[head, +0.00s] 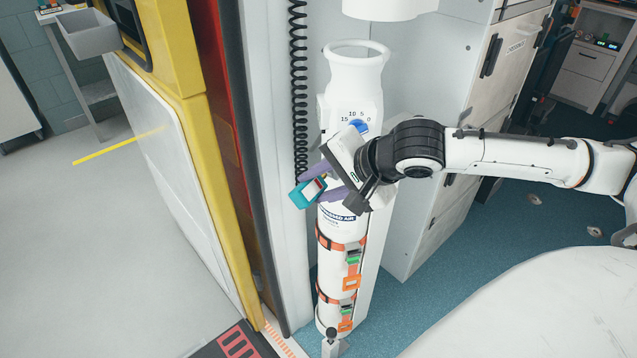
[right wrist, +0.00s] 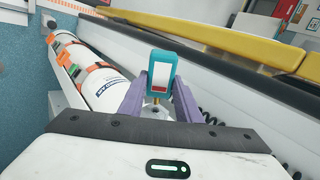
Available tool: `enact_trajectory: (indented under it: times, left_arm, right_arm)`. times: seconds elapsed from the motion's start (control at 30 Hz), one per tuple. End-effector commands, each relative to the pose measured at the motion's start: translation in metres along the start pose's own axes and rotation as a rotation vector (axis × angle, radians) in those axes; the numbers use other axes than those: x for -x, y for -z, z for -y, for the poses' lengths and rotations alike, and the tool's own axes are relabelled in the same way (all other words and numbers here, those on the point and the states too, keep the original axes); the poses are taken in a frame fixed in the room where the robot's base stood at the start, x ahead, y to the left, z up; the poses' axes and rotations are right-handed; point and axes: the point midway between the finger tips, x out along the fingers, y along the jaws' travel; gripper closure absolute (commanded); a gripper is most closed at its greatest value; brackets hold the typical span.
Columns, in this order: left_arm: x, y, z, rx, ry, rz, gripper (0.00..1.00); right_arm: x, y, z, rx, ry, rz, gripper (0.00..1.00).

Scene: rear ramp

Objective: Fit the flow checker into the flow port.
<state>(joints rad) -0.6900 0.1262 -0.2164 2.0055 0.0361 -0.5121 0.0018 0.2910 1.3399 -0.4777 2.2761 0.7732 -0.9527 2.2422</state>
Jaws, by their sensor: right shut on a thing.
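The flow checker (head: 306,193) is a small teal device with a white and red face. My right gripper (head: 322,184) is shut on it with purple fingers, in front of the white air cylinder (head: 329,221). In the right wrist view the checker (right wrist: 161,76) stands upright between the two fingers (right wrist: 160,92). The checker is to the left of the cylinder's blue dial (head: 359,127) and below it. I cannot make out the flow port for certain; my gripper covers part of the cylinder. My left gripper is not in view.
Orange straps (head: 341,243) hold the cylinder against a white wall panel. A black coiled cord (head: 298,80) hangs to its left. A yellow-edged door (head: 225,190) stands further left. White cabinets (head: 440,120) are behind my right arm.

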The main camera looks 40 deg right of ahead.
Motion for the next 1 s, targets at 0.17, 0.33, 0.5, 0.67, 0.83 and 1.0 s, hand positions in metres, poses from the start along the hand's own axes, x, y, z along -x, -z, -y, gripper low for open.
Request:
enact_trajectory:
  times: [0.17,0.33,0.5,0.67,0.83,1.0]
  left_arm:
    - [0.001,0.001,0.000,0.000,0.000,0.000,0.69]
    - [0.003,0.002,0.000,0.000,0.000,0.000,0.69]
    - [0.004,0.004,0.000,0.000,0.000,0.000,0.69]
    - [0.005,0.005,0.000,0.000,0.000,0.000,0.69]
    - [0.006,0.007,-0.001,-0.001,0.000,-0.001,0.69]
    - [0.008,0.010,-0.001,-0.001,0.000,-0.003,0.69]
  right_arm:
    - [0.000,0.003,0.000,0.000,-0.001,-0.001,0.91]
    - [0.000,0.007,0.000,0.000,-0.001,-0.001,0.91]
    - [-0.001,0.011,0.000,0.001,-0.001,0.000,0.91]
    - [-0.001,0.015,0.000,0.000,-0.001,-0.001,0.91]
    - [-0.001,0.019,0.000,0.000,-0.001,0.000,0.91]
    - [-0.002,0.024,0.000,0.000,-0.002,-0.001,0.91]
